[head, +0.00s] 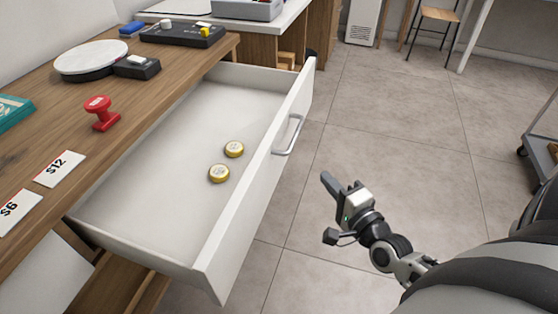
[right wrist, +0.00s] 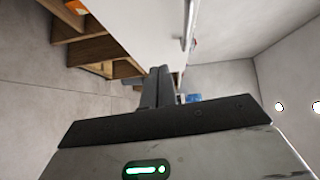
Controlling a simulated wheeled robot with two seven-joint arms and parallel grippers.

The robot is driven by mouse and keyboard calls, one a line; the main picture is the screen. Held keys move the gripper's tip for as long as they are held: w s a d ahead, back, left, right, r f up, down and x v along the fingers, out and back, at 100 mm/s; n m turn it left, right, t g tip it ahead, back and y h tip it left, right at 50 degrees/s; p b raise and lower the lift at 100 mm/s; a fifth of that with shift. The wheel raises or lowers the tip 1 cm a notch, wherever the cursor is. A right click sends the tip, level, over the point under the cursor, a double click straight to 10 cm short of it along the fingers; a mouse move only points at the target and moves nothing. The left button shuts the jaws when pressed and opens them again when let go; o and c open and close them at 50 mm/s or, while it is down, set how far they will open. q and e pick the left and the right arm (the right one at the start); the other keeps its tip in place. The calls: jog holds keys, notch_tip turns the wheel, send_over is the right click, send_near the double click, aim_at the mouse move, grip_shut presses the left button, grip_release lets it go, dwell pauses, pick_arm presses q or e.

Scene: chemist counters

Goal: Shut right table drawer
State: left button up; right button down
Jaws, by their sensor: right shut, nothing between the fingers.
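The white drawer (head: 262,188) is pulled far out from under the wooden counter in the head view. Two round gold-rimmed pieces (head: 226,161) lie inside it. Its silver handle (head: 289,134) is on the outer front panel. My right gripper (head: 328,182) is shut and empty, in front of the drawer's front panel and apart from it. In the right wrist view the shut fingers (right wrist: 158,85) point toward the white panel (right wrist: 150,28), with the handle (right wrist: 188,25) at its right edge. My left gripper is not in view.
The wooden counter (head: 150,85) holds a red stamp (head: 100,112), price cards (head: 60,168), a round white plate (head: 92,60) and a black device (head: 183,34). A wheeled cart (head: 541,140) stands at the right. The tiled floor (head: 400,120) between is clear.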

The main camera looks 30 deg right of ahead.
jog(key=f, duration=0.2)
jog(key=m+b, duration=0.1)
send_near(285, 144)
jog(key=w+d, duration=0.3)
jog(key=shift+w+a, duration=1.35)
jog(key=shift+a, duration=0.05)
jog(key=shift+w+h, duration=0.1)
jog(key=shift+h, duration=0.2)
